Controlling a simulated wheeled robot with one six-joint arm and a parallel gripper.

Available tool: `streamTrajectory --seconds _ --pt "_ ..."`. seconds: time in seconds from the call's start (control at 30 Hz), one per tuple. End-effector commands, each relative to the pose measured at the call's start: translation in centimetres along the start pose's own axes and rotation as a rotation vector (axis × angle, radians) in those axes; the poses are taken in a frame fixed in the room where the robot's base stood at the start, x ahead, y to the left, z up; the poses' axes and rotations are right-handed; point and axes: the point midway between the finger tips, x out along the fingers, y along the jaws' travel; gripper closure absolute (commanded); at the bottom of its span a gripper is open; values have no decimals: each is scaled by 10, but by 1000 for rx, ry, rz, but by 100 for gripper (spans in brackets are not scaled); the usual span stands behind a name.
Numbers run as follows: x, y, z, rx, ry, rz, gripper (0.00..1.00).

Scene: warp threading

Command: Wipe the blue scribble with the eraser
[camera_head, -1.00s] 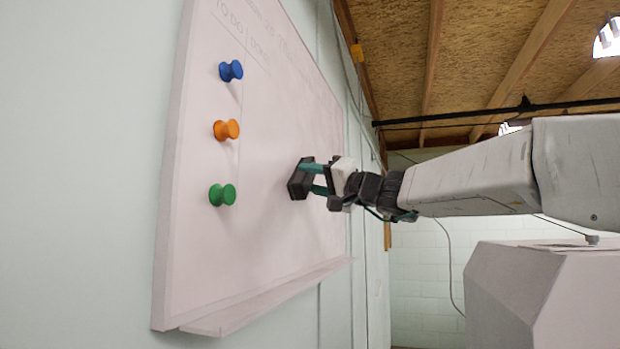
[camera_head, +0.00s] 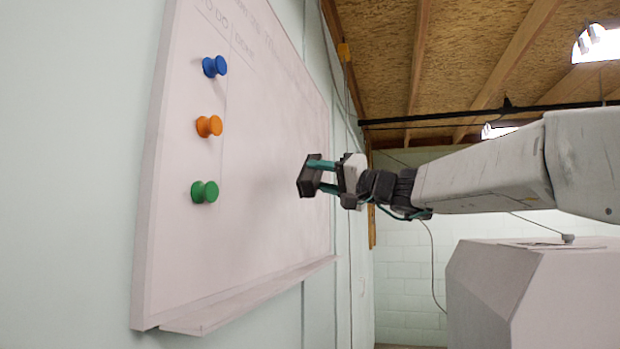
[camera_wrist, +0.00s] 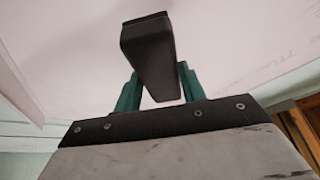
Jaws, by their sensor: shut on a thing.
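The eraser is a black block (camera_head: 308,176) at the right part of the whiteboard (camera_head: 180,255) in the head view. My gripper (camera_head: 318,176) is shut on it with two teal fingers. In the wrist view the eraser (camera_wrist: 152,58) sits between the fingers, in front of the pale board. The eraser looks a little apart from the board, with a soft shadow to its left, but the exact gap is hard to tell. I see no blue scribble in either view; the part of the board behind the eraser is hidden.
Faint "TO DO" and "DONE" writing shows at the top. The board between magnets and eraser is clear.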

Motion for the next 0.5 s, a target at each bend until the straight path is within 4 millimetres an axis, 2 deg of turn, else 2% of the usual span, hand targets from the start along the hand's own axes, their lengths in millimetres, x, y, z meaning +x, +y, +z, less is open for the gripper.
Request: streamTrajectory --seconds 0.5 --pt "-9 0 -4 -1 1 1 78"
